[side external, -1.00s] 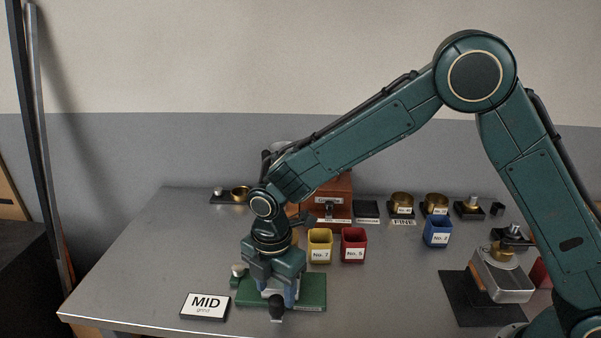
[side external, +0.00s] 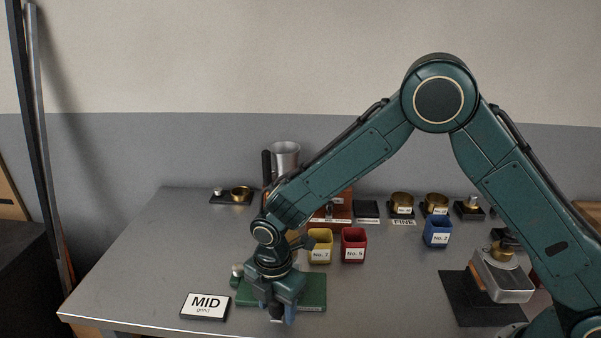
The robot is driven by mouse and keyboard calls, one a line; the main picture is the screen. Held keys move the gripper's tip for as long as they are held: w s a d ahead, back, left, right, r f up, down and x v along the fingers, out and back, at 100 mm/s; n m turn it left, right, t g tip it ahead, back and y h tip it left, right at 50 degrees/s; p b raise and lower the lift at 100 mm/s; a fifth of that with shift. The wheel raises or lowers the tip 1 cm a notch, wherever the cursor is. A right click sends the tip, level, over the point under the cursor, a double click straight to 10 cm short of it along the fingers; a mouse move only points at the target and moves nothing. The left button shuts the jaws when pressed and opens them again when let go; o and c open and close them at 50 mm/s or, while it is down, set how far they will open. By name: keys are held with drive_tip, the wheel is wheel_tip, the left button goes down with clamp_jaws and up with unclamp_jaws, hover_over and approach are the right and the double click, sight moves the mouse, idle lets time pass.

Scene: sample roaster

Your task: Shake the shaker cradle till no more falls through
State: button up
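The shaker cradle, a green block (side external: 313,289), sits near the front edge of the table. My gripper (side external: 277,308) points down over its front edge. The gripper's fingers hide the cradle's front middle and the black knob there. I cannot tell whether the fingers are apart or closed on the knob. A small pale knob (side external: 237,271) shows at the cradle's left end. Anything inside the cradle or fallen beneath it is hidden.
A MID grind sign (side external: 205,306) lies just left of the cradle. A yellow cup (side external: 320,247) and a red cup (side external: 353,246) stand behind it. A blue cup (side external: 437,232) and a black mat (side external: 470,305) are farther right. The table between cradle and mat is clear.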

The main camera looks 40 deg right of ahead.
drive_tip(key=c, duration=0.8)
